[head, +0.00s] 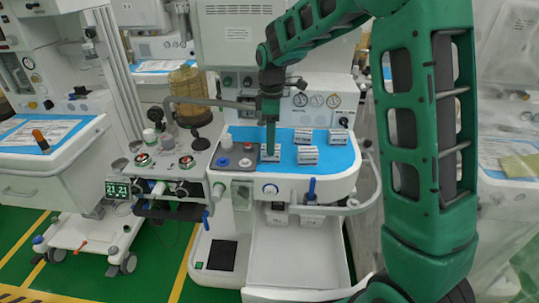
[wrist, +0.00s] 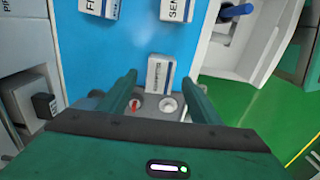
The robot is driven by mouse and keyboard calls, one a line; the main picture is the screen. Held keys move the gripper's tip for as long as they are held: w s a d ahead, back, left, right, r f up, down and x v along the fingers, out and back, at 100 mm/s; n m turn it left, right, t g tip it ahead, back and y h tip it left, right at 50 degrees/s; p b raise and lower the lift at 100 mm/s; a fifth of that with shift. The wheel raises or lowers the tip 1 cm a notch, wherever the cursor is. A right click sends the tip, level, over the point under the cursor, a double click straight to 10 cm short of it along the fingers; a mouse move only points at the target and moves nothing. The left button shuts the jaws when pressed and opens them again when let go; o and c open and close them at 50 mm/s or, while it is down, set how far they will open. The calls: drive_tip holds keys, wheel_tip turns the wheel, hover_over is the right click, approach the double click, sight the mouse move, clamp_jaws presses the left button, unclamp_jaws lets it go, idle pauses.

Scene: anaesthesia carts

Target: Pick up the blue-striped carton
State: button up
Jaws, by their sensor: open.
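Several small white cartons with dark lettering stand on a blue mat (head: 330,160) on the cart top. One white carton (wrist: 160,73) with a blue edge is between and slightly beyond my fingertips in the wrist view; in the head view the carton (head: 270,155) is directly under my gripper (head: 270,143). My gripper (wrist: 160,82) is open and empty, one finger to each side of this carton. Two other cartons, one (wrist: 98,8) and another (wrist: 177,9), are cut off at the wrist view's top. Which one is the blue-striped carton I cannot tell for certain.
A grey panel with red and white knobs (head: 245,163) borders the mat on the left. More cartons (head: 307,155) stand close on the right. A brown ribbed canister (head: 187,92) stands left of the arm.

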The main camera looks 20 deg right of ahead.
wheel_tip(320, 180, down, 5)
idle(0.3)
drive_tip(key=c, duration=1.1)
